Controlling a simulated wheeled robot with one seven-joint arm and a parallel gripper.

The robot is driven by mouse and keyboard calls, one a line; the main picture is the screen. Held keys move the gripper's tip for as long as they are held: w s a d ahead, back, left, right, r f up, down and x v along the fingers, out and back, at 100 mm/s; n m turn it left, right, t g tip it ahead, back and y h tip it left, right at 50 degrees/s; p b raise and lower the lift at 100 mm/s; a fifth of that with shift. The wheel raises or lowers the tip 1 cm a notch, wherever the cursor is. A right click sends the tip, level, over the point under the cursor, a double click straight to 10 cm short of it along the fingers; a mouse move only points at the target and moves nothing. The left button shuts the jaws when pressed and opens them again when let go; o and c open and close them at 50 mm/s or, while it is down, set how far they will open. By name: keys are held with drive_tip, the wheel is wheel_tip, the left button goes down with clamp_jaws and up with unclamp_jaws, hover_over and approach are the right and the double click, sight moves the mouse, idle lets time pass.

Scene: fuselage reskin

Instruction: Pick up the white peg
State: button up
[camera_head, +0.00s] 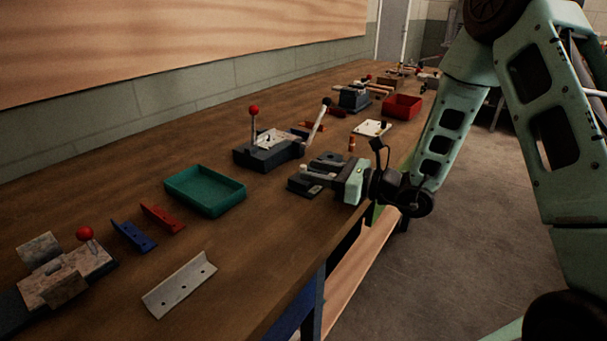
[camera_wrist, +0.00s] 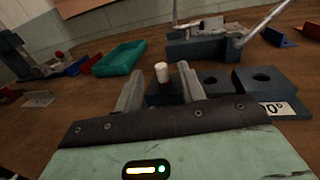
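The white peg (camera_wrist: 162,72) stands upright in a dark block (camera_wrist: 218,84) with round holes. In the wrist view it shows between the two grey fingers of my gripper (camera_wrist: 159,70), with gaps on both sides. I cannot tell how far the fingertips reach around it. In the head view my gripper (camera_head: 322,172) is low over the block near the table's front edge, and the small pale top of the peg (camera_head: 304,168) shows at its left end. My gripper is open, and the lower part of the peg is hidden.
A green tray (camera_head: 205,190) stands to the left, with red (camera_head: 163,218) and blue (camera_head: 134,235) brackets near it. A clamp fixture (camera_head: 270,150) with upright levers stands close behind the block. A grey bracket (camera_head: 180,284) lies in front. Bare wood lies between these.

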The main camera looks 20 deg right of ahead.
drive_tip(key=shift+p+x, duration=0.35)
drive_tip(key=shift+x, duration=2.3)
drive_tip(key=shift+r, duration=0.15)
clamp_jaws()
